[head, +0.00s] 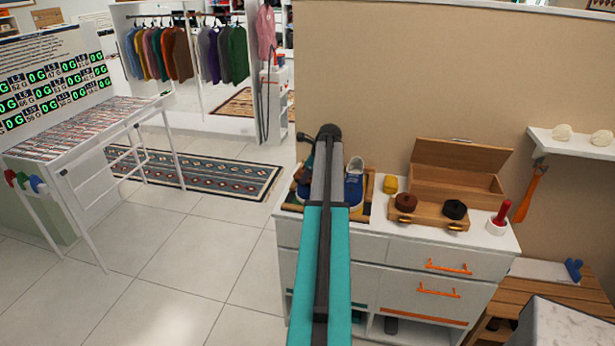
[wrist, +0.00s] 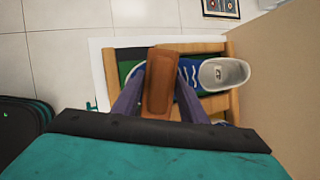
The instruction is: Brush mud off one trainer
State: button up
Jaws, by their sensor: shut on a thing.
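My gripper (wrist: 158,82) is shut on a brown wooden brush (wrist: 159,90) in the wrist view, with one finger on each side of it. A blue trainer (wrist: 190,97) with white laces and a pale lining lies under and to the right of the brush. I cannot tell whether the bristles touch it. The trainer rests in a wooden tray (wrist: 110,82) with a green base. In the head view, one blue trainer (head: 354,186) shows right of my arm and some blue shows left of it. My arm hides my gripper and the brush there. No mud is clearly visible.
On the white cabinet (head: 375,238) stand an open wooden box (head: 458,188), a brown tin (head: 405,203), a black tin (head: 454,209), a yellow block (head: 390,184) and a red-handled item (head: 501,213) in a white cup. A tan wall (head: 420,80) rises behind. Open floor lies left.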

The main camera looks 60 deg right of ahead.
jog(key=shift+a, duration=0.15)
jog(key=shift+s+a+f, duration=0.25)
jog(key=shift+a+f, duration=0.15)
jog(key=shift+a, duration=0.35)
jog(key=shift+r, duration=0.15)
notch_tip(320, 180, up, 8)
jog(key=a+p, duration=0.2)
jog(key=p, duration=0.2)
jog(key=shift+s+f+p, duration=0.25)
jog(key=shift+s+p, duration=0.05)
jog(key=shift+p, duration=0.1)
dwell(0.4)
